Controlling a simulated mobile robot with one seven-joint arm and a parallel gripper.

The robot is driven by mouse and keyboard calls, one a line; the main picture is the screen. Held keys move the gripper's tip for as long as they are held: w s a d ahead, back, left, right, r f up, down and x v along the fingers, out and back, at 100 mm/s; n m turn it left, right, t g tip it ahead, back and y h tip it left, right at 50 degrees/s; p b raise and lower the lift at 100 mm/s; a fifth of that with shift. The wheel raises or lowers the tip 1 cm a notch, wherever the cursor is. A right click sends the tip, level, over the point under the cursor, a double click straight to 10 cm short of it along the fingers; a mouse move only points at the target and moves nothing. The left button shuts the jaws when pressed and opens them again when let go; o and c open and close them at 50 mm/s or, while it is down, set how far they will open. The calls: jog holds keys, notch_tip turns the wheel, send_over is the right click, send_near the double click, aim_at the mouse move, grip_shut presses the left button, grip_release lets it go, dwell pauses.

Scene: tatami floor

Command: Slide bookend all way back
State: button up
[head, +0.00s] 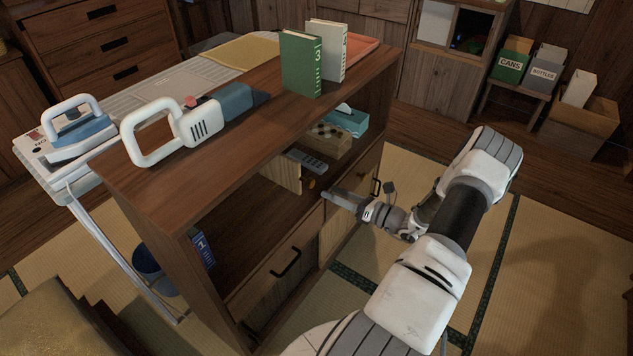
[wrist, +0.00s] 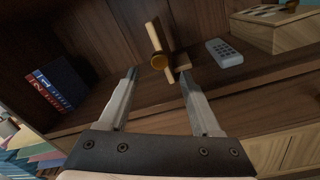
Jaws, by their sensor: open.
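My gripper (head: 327,196) is at the front of the shelf, close in front of the bookend. In the wrist view my gripper (wrist: 158,75) is open, its fingers on either side of the knob's line, with nothing held. Whether a fingertip touches the bookend cannot be told.
On the shelf, a grey remote (wrist: 224,52) and a wooden box (wrist: 275,28) stand right of the bookend, and blue and red books (wrist: 50,90) stand at the left. A teal tissue box (head: 346,120) is farther along. Bare shelf lies between books and bookend.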

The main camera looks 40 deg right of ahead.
jog(key=v, duration=0.6)
jog(key=shift+s+p, duration=0.2)
jog(key=shift+p, duration=0.15)
jog(key=shift+d, duration=0.1)
